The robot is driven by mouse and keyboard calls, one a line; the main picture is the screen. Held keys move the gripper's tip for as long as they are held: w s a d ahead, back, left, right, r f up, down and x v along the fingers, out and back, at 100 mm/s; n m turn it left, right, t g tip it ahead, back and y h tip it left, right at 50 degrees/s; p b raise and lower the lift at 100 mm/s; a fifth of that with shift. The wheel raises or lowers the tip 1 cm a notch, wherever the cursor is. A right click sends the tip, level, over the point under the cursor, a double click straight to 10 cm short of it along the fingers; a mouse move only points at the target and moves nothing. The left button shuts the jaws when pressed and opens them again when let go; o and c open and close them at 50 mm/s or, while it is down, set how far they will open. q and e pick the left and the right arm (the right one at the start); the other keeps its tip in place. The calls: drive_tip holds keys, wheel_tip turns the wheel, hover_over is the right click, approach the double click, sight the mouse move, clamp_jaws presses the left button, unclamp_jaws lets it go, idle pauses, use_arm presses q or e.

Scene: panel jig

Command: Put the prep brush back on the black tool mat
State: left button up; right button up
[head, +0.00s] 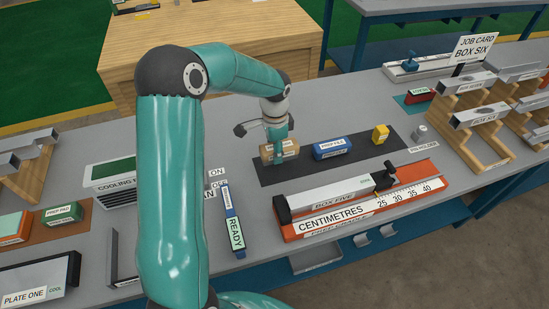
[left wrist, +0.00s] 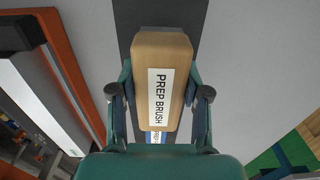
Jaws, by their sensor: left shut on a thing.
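The prep brush (head: 268,156) is a tan wooden block with a white label, at the left end of the black tool mat (head: 300,172). My left gripper (head: 279,150) is shut on it from above. In the left wrist view the brush (left wrist: 160,60), with its PREP BRUSH label, sits between the two fingers (left wrist: 160,95), and the dark mat (left wrist: 200,15) shows behind it. Whether the brush touches the mat or is slightly above it, I cannot tell. My right gripper is not in view.
A blue block (head: 332,148) and a yellow block (head: 380,134) stand on the mat to the right. An orange centimetre jig (head: 365,209) with a grey box-section bar lies in front. A blue READY strip (head: 233,224) lies to the left. Bare mat shows around the blocks.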

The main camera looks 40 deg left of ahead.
use_arm(q)
drive_tip(key=shift+f, duration=2.15)
drive_tip(key=o, duration=1.1)
wheel_tip(320, 180, up, 12)
drive_tip(key=shift+r, duration=0.1)
